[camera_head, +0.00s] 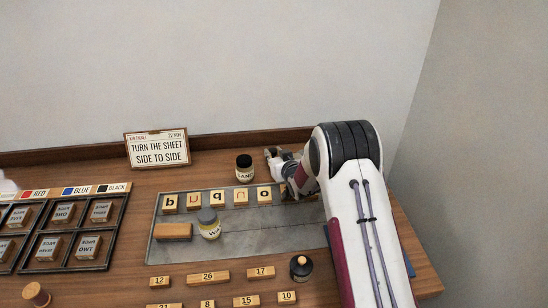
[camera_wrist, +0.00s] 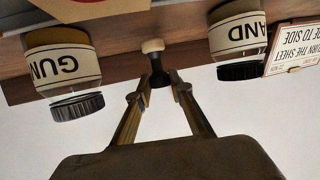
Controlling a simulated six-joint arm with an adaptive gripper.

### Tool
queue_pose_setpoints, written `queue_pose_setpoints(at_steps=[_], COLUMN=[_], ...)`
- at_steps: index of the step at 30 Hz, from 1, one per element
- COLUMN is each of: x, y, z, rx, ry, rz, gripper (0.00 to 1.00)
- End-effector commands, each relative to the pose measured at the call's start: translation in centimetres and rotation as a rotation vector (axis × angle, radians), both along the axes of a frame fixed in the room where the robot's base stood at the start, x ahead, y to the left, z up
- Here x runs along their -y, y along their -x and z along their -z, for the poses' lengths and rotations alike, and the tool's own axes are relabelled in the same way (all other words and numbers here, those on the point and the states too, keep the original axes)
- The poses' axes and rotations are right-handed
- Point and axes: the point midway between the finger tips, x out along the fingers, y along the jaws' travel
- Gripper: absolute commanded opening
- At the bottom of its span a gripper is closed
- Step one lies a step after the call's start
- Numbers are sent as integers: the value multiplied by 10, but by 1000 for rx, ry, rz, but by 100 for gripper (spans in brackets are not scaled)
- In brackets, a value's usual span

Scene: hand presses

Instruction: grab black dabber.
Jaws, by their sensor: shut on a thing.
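My gripper (camera_wrist: 160,84) is shut on a small dabber (camera_wrist: 155,66) with a dark body and a cream round end. In the wrist view, which is upside down, it sits between the two fingertips, its cream end beyond them, toward the wooden surface. In the head view my gripper (camera_head: 276,160) is at the back of the table, right of the SAND jar (camera_head: 244,168); the dabber cannot be made out there, largely hidden by the gripper and arm.
In the wrist view the GUM jar (camera_wrist: 62,70) and SAND jar (camera_wrist: 238,42) stand either side of the fingers. A dark round item with a knob (camera_head: 301,267) stands near my arm. Numbered blocks and a tray (camera_head: 40,262) lie forward.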

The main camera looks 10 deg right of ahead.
Motion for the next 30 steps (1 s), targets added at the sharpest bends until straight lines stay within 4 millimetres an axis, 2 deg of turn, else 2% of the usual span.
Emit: queue_pose_setpoints(at_steps=[12, 18, 30], x=[0, 0, 0], y=[0, 0, 0], z=[-54, -75, -85], rx=[3, 1, 0], ry=[0, -1, 0], rz=[0, -1, 0], gripper=[0, 0, 0])
